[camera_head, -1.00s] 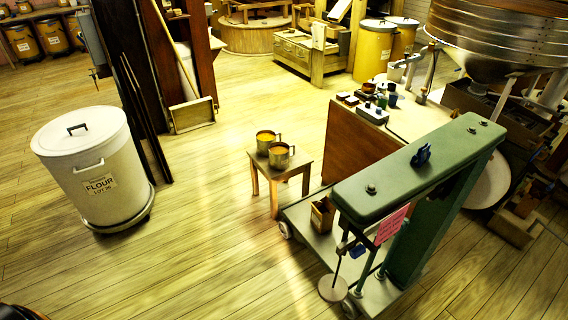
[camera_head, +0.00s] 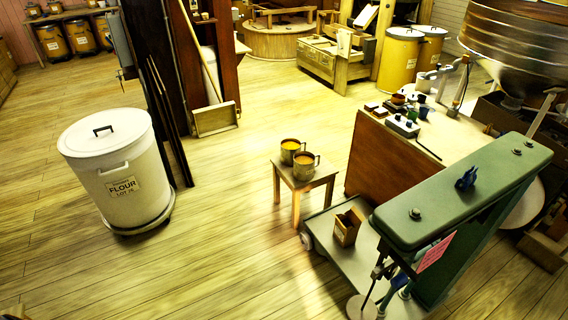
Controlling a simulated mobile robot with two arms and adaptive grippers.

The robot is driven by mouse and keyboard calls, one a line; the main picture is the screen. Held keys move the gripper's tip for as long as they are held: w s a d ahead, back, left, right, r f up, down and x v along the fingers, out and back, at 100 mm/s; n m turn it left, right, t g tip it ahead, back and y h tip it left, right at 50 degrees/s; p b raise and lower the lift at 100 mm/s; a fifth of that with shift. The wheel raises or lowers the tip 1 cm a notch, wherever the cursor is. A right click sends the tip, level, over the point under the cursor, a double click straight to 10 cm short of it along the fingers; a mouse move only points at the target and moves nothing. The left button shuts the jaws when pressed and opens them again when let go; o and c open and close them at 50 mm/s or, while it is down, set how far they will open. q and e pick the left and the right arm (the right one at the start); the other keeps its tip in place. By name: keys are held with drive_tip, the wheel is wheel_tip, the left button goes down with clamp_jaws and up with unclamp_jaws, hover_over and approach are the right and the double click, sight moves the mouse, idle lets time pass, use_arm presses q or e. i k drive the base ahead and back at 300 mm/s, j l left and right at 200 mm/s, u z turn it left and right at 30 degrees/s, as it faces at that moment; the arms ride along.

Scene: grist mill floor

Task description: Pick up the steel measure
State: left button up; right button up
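Two metal measuring cups with handles stand on a small wooden stool (camera_head: 318,181). The rear measure (camera_head: 288,153) and the front measure (camera_head: 304,168) both look brassy in this light and show yellow-orange contents or insides. They stand close together, the front one partly overlapping the rear one. I cannot tell which of them is the steel one. Neither of my grippers is in view.
A green platform scale (camera_head: 450,200) with a wooden box (camera_head: 346,228) on its base stands right of the stool. A wooden counter (camera_head: 380,160) is behind it. A white flour bin (camera_head: 115,175) stands at left. Floor (camera_head: 220,240) in front of the stool is clear.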

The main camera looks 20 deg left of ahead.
sight(304, 165)
drive_tip(key=i+j+u, duration=0.55)
drive_tip(key=j+u, duration=0.15)
drive_tip(key=i+j+u, duration=0.35)
drive_tip(key=i+z, duration=0.25)
drive_tip(key=i+j+z, duration=0.2)
drive_tip(key=i, duration=0.3)
